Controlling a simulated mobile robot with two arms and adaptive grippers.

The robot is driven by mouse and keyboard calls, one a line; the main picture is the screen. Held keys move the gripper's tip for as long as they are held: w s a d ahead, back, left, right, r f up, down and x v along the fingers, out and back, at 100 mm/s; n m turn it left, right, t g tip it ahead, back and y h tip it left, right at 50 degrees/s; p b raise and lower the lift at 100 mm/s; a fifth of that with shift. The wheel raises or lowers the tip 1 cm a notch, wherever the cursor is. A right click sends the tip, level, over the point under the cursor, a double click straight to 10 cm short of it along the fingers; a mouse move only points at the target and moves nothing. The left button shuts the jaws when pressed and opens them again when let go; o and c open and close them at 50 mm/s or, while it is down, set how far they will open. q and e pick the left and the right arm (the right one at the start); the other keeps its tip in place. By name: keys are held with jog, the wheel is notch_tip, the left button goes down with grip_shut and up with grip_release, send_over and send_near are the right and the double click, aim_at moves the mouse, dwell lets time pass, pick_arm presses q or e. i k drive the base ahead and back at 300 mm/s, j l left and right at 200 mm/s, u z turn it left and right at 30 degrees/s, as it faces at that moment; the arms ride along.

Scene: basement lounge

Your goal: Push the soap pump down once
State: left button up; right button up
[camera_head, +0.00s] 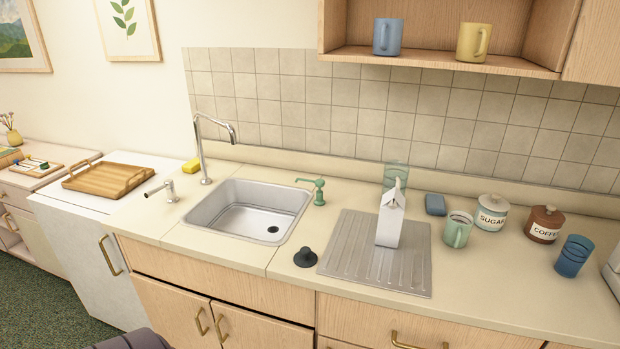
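A green pump-like fitting (318,191) with a thin spout stands upright on the counter at the right rear of the sink (212,211). Its spout points left over the sink's rim. A second, silver fitting (168,191) with a short spout stands left of the sink, its spout pointing left. I cannot tell for certain which of the two is the soap pump. Nothing touches either one. Neither of my grippers shows in the head view.
A black stopper (305,257) lies in front. A white carton (389,218) stands on the ridged drainboard (405,277). A green mug (457,230) and canisters (491,212) are farther right.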

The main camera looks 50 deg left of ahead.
aim_at(320, 183)
jog(key=u, duration=1.45)
